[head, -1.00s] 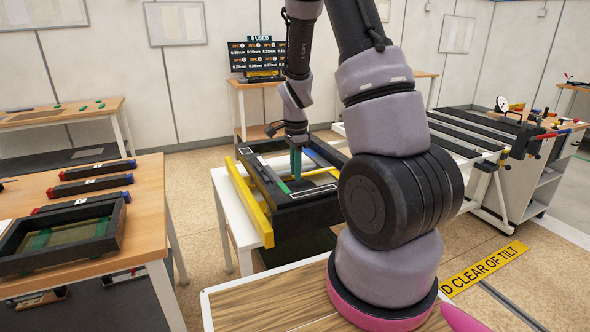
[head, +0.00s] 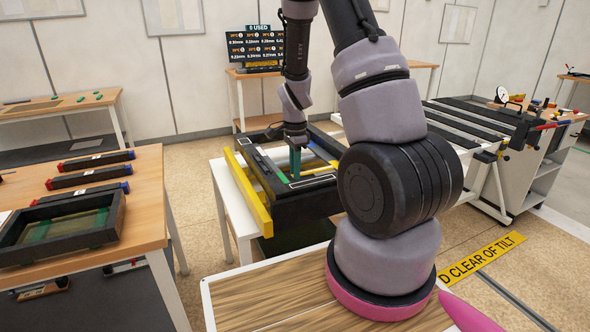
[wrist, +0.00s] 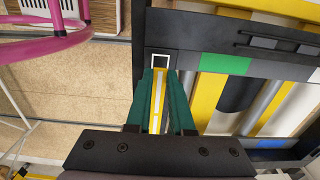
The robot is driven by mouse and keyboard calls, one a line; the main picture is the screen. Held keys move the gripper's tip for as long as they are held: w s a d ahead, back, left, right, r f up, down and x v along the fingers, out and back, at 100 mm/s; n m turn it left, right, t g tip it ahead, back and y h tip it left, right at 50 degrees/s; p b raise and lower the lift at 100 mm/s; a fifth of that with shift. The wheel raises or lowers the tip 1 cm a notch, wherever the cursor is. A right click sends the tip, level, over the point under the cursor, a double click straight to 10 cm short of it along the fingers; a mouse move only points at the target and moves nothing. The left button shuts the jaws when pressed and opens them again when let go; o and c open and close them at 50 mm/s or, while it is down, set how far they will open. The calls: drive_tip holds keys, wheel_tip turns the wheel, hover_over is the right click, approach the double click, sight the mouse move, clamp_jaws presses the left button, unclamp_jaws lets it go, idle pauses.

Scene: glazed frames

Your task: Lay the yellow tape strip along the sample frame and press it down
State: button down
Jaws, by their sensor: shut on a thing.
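The yellow tape strip (wrist: 158,98) shows between the green fingers of my gripper (wrist: 160,105) in the wrist view, with a pale stripe along its middle. My gripper is shut on it. In the head view, my gripper (head: 295,165) points down at the near left part of the black sample frame (head: 290,203), which stands on a white table. A white outlined box (wrist: 160,60) on the dark frame lies just beyond the strip's end in the wrist view. I cannot tell whether the strip touches the frame. The fingers hide the strip's sides.
A yellow bar (head: 248,190) runs along the left of the sample frame. A wooden bench (head: 150,185) at left holds dark bars and a tray (head: 62,236). A rack of dark rails (head: 455,145) stands at right. Clear floor lies between the bench and the white table.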

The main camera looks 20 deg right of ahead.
drive_tip(key=shift+f, duration=0.1)
drive_tip(key=shift+f, duration=1.05)
drive_tip(key=shift+f, duration=0.2)
drive_tip(key=shift+f, duration=0.25)
idle(0.3)
drive_tip(key=c, duration=0.7)
unclamp_jaws()
wheel_tip(320, 180, up, 11)
drive_tip(key=shift+f, duration=0.1)
